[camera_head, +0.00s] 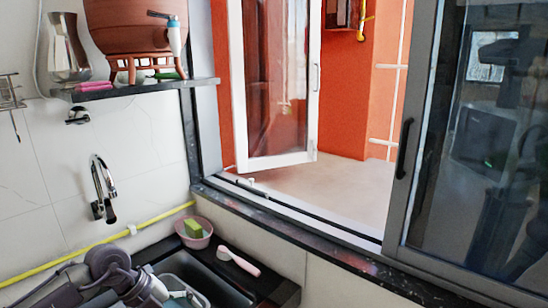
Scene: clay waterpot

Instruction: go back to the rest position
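The clay waterpot (125,32) stands on its reddish stand on the wall shelf (140,90) at the upper left. Its top is cut off by the frame. A white and blue tap (174,38) is on its front right side.
A pink bowl (195,240) holds a sponge (193,228). An open window (280,80) is beyond.

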